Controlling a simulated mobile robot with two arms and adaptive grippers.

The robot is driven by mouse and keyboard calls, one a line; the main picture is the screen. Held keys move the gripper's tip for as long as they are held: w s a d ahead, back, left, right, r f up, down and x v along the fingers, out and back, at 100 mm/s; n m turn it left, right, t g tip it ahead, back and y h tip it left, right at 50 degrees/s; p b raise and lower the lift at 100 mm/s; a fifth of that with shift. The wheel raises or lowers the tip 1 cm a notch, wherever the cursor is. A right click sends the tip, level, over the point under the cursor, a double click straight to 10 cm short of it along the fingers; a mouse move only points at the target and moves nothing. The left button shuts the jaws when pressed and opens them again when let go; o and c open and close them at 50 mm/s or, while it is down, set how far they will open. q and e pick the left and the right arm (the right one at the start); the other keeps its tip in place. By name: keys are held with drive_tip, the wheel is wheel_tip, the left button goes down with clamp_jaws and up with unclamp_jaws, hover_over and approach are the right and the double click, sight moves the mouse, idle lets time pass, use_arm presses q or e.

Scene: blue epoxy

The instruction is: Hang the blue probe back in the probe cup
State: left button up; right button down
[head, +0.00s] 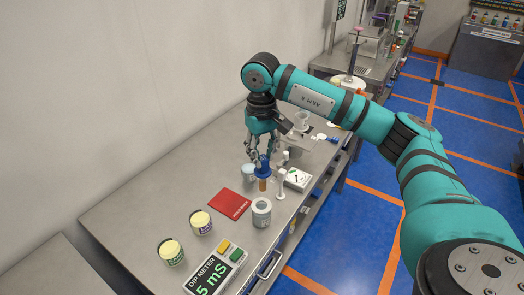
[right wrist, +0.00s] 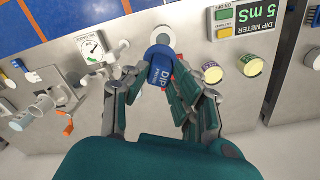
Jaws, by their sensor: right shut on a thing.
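The blue probe (head: 263,168), with a brown-orange lower part, hangs in my right gripper (head: 262,158) above the table. In the right wrist view the blue probe (right wrist: 161,70) shows a "DIP" label between the fingers of my right gripper (right wrist: 160,82). A pale translucent cup (head: 249,172) stands just left of the probe. My left gripper is not in view.
A white stand (head: 281,187) and a white gauge box (head: 298,179) stand right of the probe. The table's back left is clear.

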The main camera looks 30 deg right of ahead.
sight(261, 170)
drive_tip(key=shift+a, duration=0.35)
drive_tip(key=shift+f+b, duration=0.4)
drive_tip(key=shift+b, duration=0.1)
wheel_tip(261, 170, down, 4)
drive_tip(key=b, duration=0.2)
drive_tip(key=shift+d+r+b, duration=0.1)
drive_tip(key=shift+r+b, duration=0.15)
drive_tip(key=shift+b, duration=0.15)
drive_tip(key=shift+f+b, duration=0.4)
drive_tip(key=shift+f, duration=0.15)
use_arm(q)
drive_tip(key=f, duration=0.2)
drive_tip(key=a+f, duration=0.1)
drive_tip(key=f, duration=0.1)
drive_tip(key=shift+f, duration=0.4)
use_arm(e)
drive_tip(key=shift+f, duration=0.1)
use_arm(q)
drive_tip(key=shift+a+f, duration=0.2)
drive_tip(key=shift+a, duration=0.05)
